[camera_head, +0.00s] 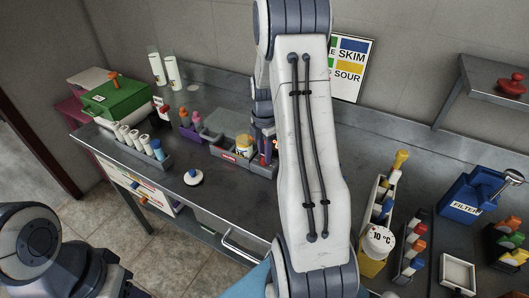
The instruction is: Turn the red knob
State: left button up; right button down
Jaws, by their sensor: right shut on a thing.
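My right arm crosses the middle of the view and covers part of the bench. My right gripper (263,132) is small and partly hidden beside this arm, low over the right end of a grey tray (222,150) with a red label. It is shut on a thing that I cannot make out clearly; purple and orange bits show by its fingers. A red knob-like thing (511,86) sits on the wall shelf at the upper right, well apart from the gripper. I cannot tell whether it is the red knob. My left gripper is out of view.
A green box (113,102) and a rack of white tubes (140,143) stand at the left. A white disc with a dark knob (193,178) lies on clear bench. A blue FILTER box (470,200) and several coloured-cap bottles stand at the right. The steel shelf (487,73) juts out above.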

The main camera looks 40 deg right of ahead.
jog(key=m+p, duration=0.1)
jog(key=m, duration=0.3)
jog(key=shift+r, duration=0.1)
jog(key=m+p, duration=0.1)
jog(key=m, duration=0.3)
jog(key=shift+m, duration=0.3)
jog(key=m+p, duration=0.1)
jog(key=m, duration=0.3)
jog(key=shift+m, duration=0.3)
jog(key=m, duration=0.4)
jog(key=m+p, duration=0.1)
jog(key=m, duration=0.8)
jog(key=shift+m, duration=0.3)
jog(key=m, duration=0.4)
jog(key=shift+w+p, duration=0.1)
jog(key=shift+p, duration=0.25)
jog(key=shift+m, duration=2)
